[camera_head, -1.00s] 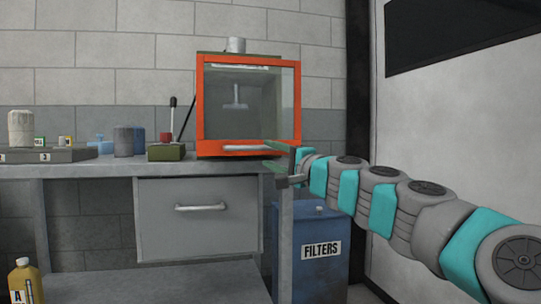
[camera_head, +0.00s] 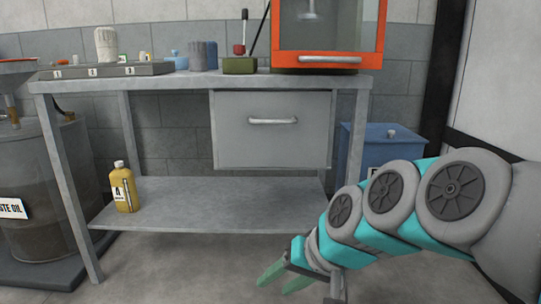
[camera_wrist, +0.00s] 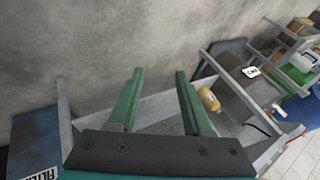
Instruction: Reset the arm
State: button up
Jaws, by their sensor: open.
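My gripper (camera_head: 284,276) is low in front of the workbench, at the lower right of the head view, with green fingers pointing down and left. In the wrist view its two green fingers (camera_wrist: 158,98) stand apart with nothing between them. My arm runs from the right edge of the head view down to the gripper. The gripper touches nothing that I can see.
The workbench (camera_head: 160,84) has a drawer (camera_head: 272,130) and a lower shelf (camera_head: 230,198) with a yellow bottle (camera_head: 124,188). An orange-framed cabinet (camera_head: 329,58) stands on top. A blue filters bin (camera_head: 372,145) is right; a waste oil drum (camera_head: 40,190) is left.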

jog(key=s+d+f+g+h, duration=0.3)
jog(key=s+d+f, duration=0.4)
jog(key=s, duration=0.3)
jog(key=s+d+f+g+h, duration=0.3)
jog(key=s+d+f, duration=0.3)
jog(key=s, duration=0.3)
notch_tip(320, 180, up, 13)
jog(key=p, duration=1.3)
jog(key=shift+s, duration=0.15)
